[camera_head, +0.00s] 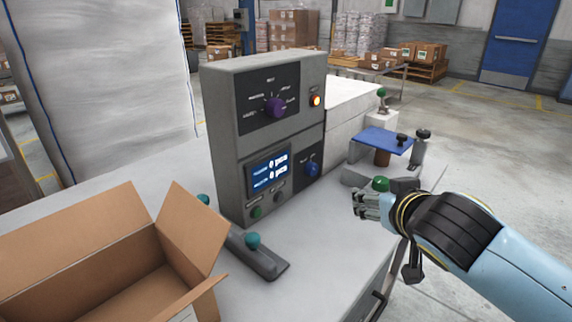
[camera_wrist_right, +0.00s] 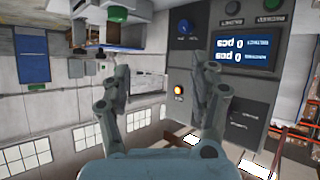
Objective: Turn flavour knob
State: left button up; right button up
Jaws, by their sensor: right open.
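A grey control box (camera_head: 222,95) stands on the bench. A purple knob (camera_head: 275,107) with small labels around it sits on its upper dark panel, and a blue knob (camera_head: 312,169) is on the lower panel. The labels are too small to read surely. My right gripper (camera_head: 359,204) is open and empty, in front and to the right of the box, apart from both knobs. In the right wrist view the open fingers (camera_wrist_right: 165,76) face the panel; the blue knob (camera_wrist_right: 184,27) shows, while the purple knob seems hidden behind a finger. My left gripper is not in view.
An open cardboard box (camera_head: 105,262) fills the bench's front left. A lit orange lamp (camera_head: 316,100) and a display (camera_head: 268,173) are on the control box. A teal-knobbed lever (camera_head: 253,241) stands before it. A blue plate (camera_head: 381,140) is at the right, beyond my right gripper.

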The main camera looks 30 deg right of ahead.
jog(key=w+r+t+y, duration=0.1)
jog(key=w+r+t, duration=0.5)
jog(key=w+r, duration=0.25)
jog(key=n+y, duration=0.5)
jog(key=y, duration=0.5)
send_near(280, 110)
jog(key=x, duration=0.8)
jog(key=shift+w+a, duration=0.1)
jog(key=shift+w, duration=0.3)
jog(key=shift+c, duration=0.4)
jog(key=c, duration=1.1)
jog(key=shift+o, duration=0.2)
